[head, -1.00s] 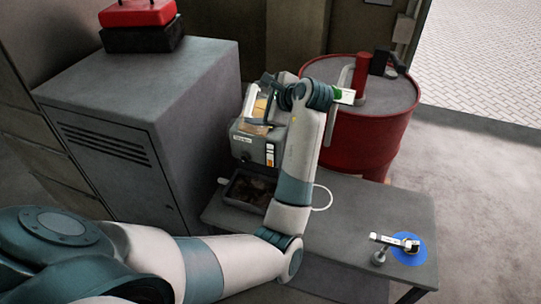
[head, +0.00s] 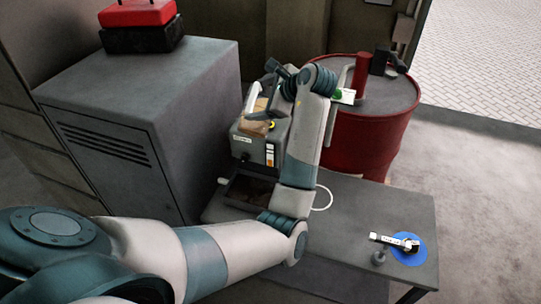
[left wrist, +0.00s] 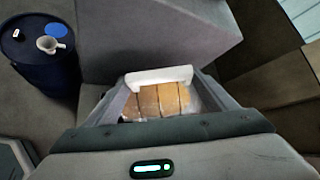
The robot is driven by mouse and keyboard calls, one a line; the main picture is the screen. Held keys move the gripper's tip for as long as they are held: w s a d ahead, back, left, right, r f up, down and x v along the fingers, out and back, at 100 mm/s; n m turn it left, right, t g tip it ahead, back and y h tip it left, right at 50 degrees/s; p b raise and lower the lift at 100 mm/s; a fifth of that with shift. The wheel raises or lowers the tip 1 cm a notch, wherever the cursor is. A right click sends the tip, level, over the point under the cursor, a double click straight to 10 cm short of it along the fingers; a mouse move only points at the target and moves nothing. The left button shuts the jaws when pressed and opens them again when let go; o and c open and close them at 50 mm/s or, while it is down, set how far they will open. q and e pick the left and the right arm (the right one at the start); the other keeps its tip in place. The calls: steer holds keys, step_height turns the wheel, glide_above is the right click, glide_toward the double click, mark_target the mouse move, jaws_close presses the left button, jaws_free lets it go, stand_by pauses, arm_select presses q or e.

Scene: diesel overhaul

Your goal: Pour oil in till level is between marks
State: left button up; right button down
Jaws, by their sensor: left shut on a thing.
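My left gripper (head: 268,96) is over the grey machine (head: 255,148), which stands on the low bench. It is shut on a tan thing (head: 257,127), seen from the wrist as a tan slatted block (left wrist: 155,101) with a white edge. I cannot tell whether this is the oil container. The gripper and wrist hide part of the machine's top. No oil stream, oil level or level marks can be made out. My right gripper is not in view.
A shallow tray (head: 228,196) sits before the machine. A metal tool (head: 395,240) lies by a blue disc (head: 412,256) on the bench (head: 350,215). A red drum (head: 350,140) stands behind, a grey cabinet (head: 150,80) to the left.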

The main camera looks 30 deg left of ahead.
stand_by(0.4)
arm_select(q)
steer(key=shift+w+a+f, duration=0.1)
steer(key=shift+w+f, duration=0.05)
steer(key=shift+f, duration=0.1)
stand_by(0.5)
steer(key=shift+w+f+g, duration=0.15)
steer(key=shift+f+g, duration=0.15)
stand_by(0.5)
steer(key=shift+w+a+f+m+h, duration=0.1)
steer(key=shift+w+f+m+h, duration=0.05)
steer(key=shift+w+m+h, duration=0.15)
stand_by(0.4)
